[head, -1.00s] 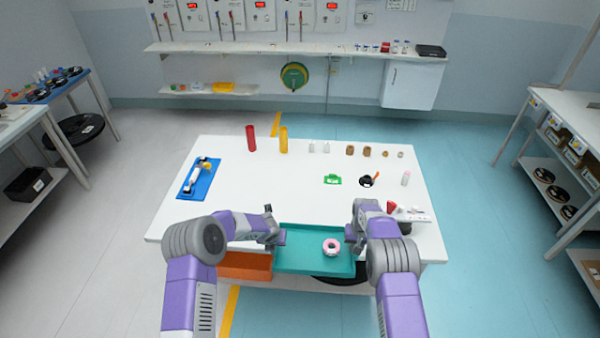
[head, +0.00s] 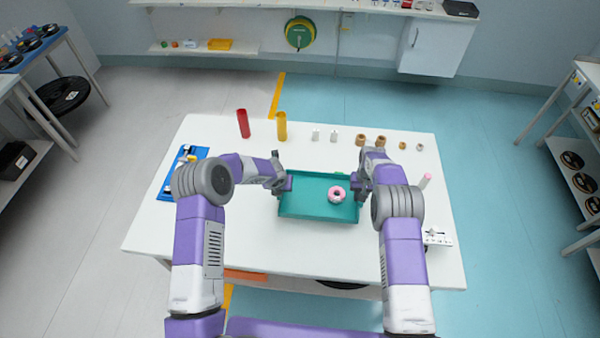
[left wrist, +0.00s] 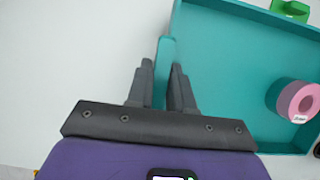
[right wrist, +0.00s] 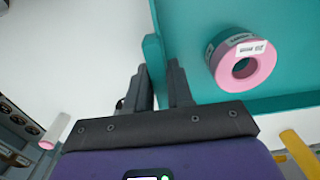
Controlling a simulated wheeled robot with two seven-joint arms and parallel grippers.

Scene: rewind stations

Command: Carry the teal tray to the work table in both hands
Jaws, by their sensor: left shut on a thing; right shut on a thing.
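The teal tray (head: 310,208) is over the white work table (head: 215,245), near its middle. I cannot tell whether it touches the tabletop. A pink ring-shaped roll (head: 336,194) lies in the tray, right of its middle. My left gripper (head: 284,184) is shut on the tray's left wall, which shows between the fingers in the left wrist view (left wrist: 163,85). My right gripper (head: 361,187) is shut on the tray's right wall, seen between the fingers in the right wrist view (right wrist: 158,85).
A red cylinder (head: 243,123) and a yellow cylinder (head: 282,126) stand at the table's back, with several small parts to their right. A blue board (head: 165,188) lies at the left. A green piece (left wrist: 290,10) is close by the tray's far wall. The table's front left is clear.

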